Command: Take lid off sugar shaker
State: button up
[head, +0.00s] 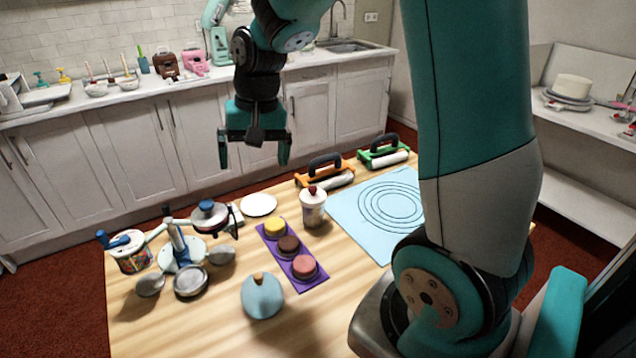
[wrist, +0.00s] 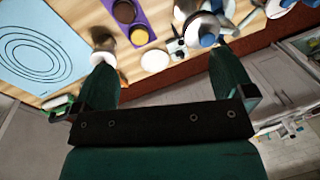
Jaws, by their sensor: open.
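The sugar shaker (head: 313,212) stands upright on the wooden table, between the purple strip and the blue mat. My gripper (head: 253,158) is open and empty, high above the table's back edge, up and left of the shaker in the head view. Its two spread fingers also show in the wrist view (wrist: 163,65).
The purple strip (head: 297,283) with three round cakes lies left of the shaker. A white disc (head: 258,205) lies behind it. Orange (head: 325,172) and green (head: 383,151) handled rollers stand at the back. The blue mat (head: 350,215) is flat and clear. A blue domed item (head: 262,297) stands in front.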

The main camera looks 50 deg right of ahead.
jog(key=w+d+f+m+h+p, duration=0.1)
jog(key=w+d+m, duration=0.15)
jog(key=d, duration=0.35)
jog(key=w+d+f+m+p, duration=0.1)
jog(key=d+m, duration=0.2)
jog(key=d, duration=0.3)
jog(key=m+g, duration=0.1)
jog(key=m, duration=0.2)
send_near(312, 188)
jog(key=shift+h, duration=0.3)
jog(key=f+p, duration=0.1)
jog(key=f, duration=0.1)
jog(key=f+p, duration=0.1)
jog(key=f, duration=0.1)
jog(key=f+p, duration=0.1)
jog(key=f, duration=0.1)
jog(key=shift+a+p, duration=0.4)
jog(key=shift+d+f+p, duration=0.1)
jog(key=shift+f+p, duration=1.25)
jog(key=shift+f, duration=1.45)
jog(key=c, duration=0.8)
